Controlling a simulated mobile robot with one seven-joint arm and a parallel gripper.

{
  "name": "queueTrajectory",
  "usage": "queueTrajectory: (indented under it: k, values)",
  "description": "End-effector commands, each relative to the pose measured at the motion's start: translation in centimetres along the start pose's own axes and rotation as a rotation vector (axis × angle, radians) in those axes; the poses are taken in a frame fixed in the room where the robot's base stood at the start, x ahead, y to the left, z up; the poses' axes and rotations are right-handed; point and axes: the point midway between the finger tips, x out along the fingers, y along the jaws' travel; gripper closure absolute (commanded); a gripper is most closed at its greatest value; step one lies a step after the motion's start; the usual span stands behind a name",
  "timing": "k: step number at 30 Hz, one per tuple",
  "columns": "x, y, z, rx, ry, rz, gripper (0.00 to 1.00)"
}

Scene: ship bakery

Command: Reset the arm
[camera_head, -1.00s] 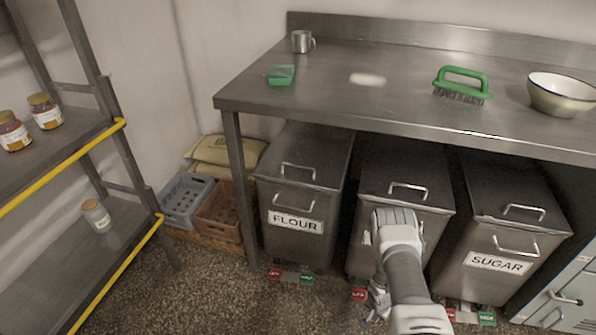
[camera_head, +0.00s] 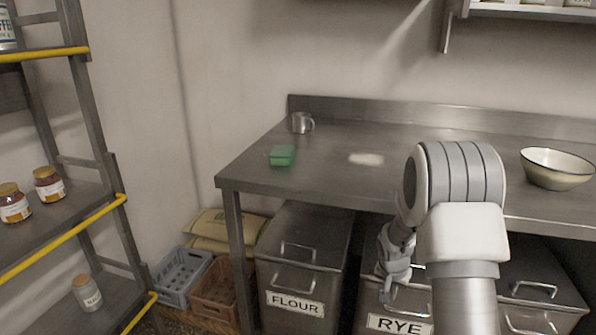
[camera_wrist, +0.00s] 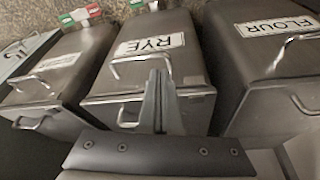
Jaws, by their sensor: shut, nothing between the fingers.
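My gripper (camera_head: 388,288) hangs in front of the RYE bin (camera_head: 362,318), below the table edge, with my raised arm bent above it. In the wrist view my gripper (camera_wrist: 159,76) has its two fingers together, with nothing between them. Behind the fingers the RYE bin (camera_wrist: 190,60) shows its label and handles. I cannot tell whether the fingertips touch the bin.
The steel table (camera_head: 330,180) carries a metal mug (camera_head: 301,123), a green sponge (camera_head: 282,155), a pale powder patch (camera_head: 366,159) and a bowl (camera_head: 556,169). The FLOUR bin (camera_head: 300,245) stands left of RYE. A shelf rack (camera_head: 90,120) with jars stands left.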

Motion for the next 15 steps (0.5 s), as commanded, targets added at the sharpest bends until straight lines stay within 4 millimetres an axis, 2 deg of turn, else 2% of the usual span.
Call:
queueTrajectory:
  k: [1,3,8,15]
  values:
    - [-2.5,-0.1,-0.3,-0.011,0.012,-0.01,1.0]
    - [-5.3,-0.1,-0.3,-0.032,0.019,-0.019,1.0]
    - [-11.7,0.1,0.4,-0.082,0.035,-0.043,1.0]
    - [-20.3,1.2,2.9,-0.162,0.059,-0.082,1.0]
